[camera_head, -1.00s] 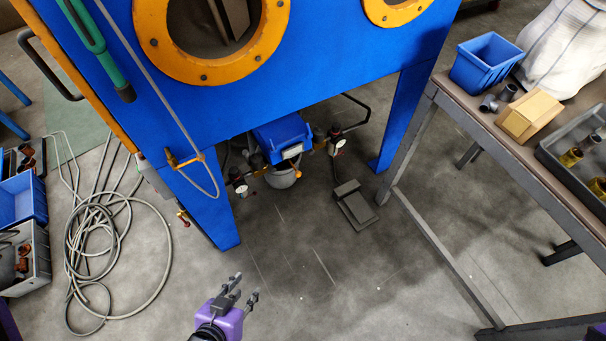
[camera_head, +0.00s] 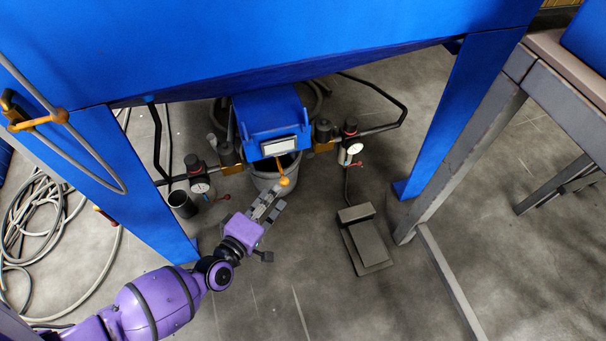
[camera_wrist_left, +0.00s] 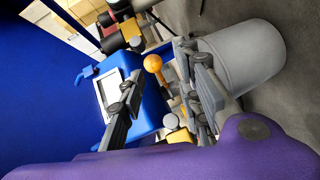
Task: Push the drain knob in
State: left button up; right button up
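The drain knob (camera_head: 284,182) is a small orange ball on a short stem below the front of the blue box (camera_head: 268,115). It also shows in the left wrist view (camera_wrist_left: 153,63), seen between my finger ends, with the blue box behind. My left gripper (camera_head: 270,203) reaches up from the lower left, its fingertips just below the knob in the head view. In the left wrist view its two fingers (camera_wrist_left: 157,72) are spread apart with nothing held. I cannot tell whether a finger touches the knob. My right gripper is not in view.
A grey bucket (camera_head: 262,181) stands under the box, close to my fingers, and shows in the wrist view (camera_wrist_left: 245,57). Gauges (camera_head: 200,187) and valves flank the box. Blue cabinet legs (camera_head: 145,205) stand either side. A foot pedal (camera_head: 366,240) lies on the floor to the right.

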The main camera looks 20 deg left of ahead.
aim_at(283, 176)
pick_arm(q)
jog(key=shift+n+t+y, duration=0.3)
jog(key=shift+n, duration=0.2)
jog(key=x, duration=0.2)
jog(key=b+x, duration=0.1)
jog(key=x, duration=0.2)
jog(key=r+b+x, duration=0.1)
jog(key=x, duration=0.1)
jog(key=shift+w+a+f, duration=0.1)
jog(key=shift+w+a, duration=0.2)
jog(key=shift+c, duration=0.5)
grip_shut()
